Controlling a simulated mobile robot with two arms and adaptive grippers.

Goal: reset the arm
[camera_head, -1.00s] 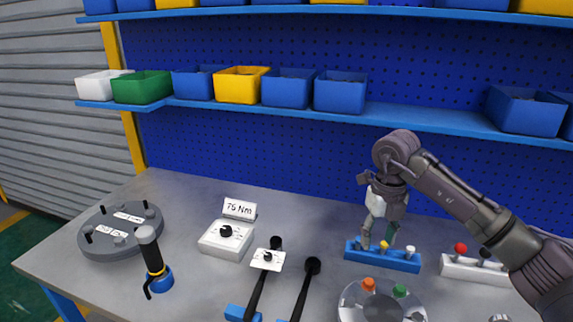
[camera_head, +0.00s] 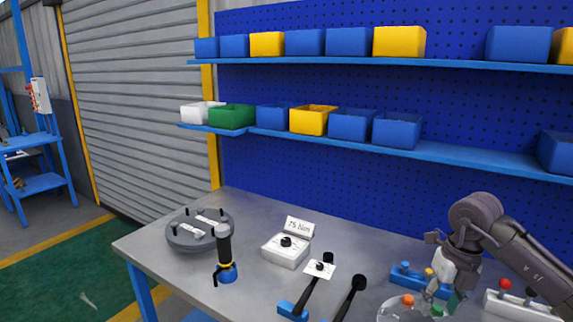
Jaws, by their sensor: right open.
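My right arm comes in from the right edge. Its gripper (camera_head: 443,294) points down, open, in front of the blue holder (camera_head: 403,275) with coloured-top pieces. Its fingers partly hide that holder. I cannot tell whether they touch anything. The round metal flanged shell (camera_head: 393,312), with an orange-topped piece (camera_head: 408,300) and a green-topped piece (camera_head: 437,311), lies just below the gripper and is cut by the bottom edge. My left gripper is not in view.
A white holder (camera_head: 520,309) with red and dark knobs stands at the right. Two black-handled tools (camera_head: 350,298), a white box (camera_head: 286,251) with a 75 Nm sign, a black-handled tool with a blue base (camera_head: 225,256) and a grey disc (camera_head: 190,236) stand leftward. Bins line the shelves (camera_head: 440,153).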

